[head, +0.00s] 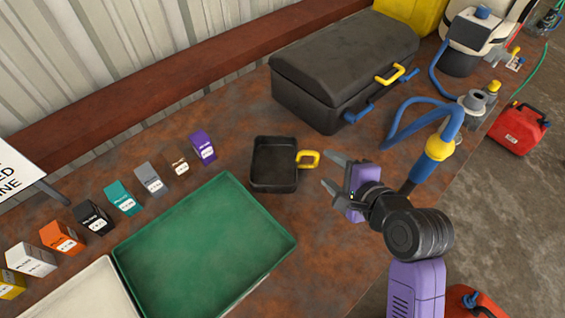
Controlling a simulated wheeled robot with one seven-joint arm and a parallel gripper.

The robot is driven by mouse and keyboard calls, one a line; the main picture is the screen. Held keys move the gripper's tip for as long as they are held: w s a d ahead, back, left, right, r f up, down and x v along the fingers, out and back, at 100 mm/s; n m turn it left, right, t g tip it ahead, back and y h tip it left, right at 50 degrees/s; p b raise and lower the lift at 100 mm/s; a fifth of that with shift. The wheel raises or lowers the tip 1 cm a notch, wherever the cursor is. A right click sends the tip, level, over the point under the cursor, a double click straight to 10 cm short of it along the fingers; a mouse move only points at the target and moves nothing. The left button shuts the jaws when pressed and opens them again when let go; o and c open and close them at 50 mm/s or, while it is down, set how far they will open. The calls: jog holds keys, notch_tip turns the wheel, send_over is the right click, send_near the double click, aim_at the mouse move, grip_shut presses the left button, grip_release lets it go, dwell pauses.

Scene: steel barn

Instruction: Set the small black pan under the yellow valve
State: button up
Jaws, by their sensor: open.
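The small black pan (273,182) sits upright and looks empty on the rusty bench, with its yellow handle (309,154) pointing right. My gripper (331,173) is open and empty just right of that handle, with its fingers pointing left toward it. I cannot tell whether the fingertips touch the handle. A yellow knob (494,87), which may be the yellow valve, shows at the upper right beside a grey metal fitting (472,101). The space directly under it is hard to make out.
A large black lidded case (325,85) stands behind the pan. A green tray (205,240) lies left of my gripper, and a row of small boxes (122,198) lines the back. Blue hoses (405,118) and a yellow collar (439,148) stand between my gripper and the knob.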

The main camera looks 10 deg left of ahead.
jog(key=x, duration=0.5)
jog(key=shift+w+a+r+p, duration=0.1)
jog(key=shift+a+r+p, duration=0.15)
jog(key=shift+p, duration=0.1)
jog(key=shift+w+a+f, duration=0.25)
jog(key=shift+w+f, duration=0.1)
jog(key=shift+f, duration=0.05)
grip_shut()
jog(key=shift+f, duration=0.15)
dwell(0.6)
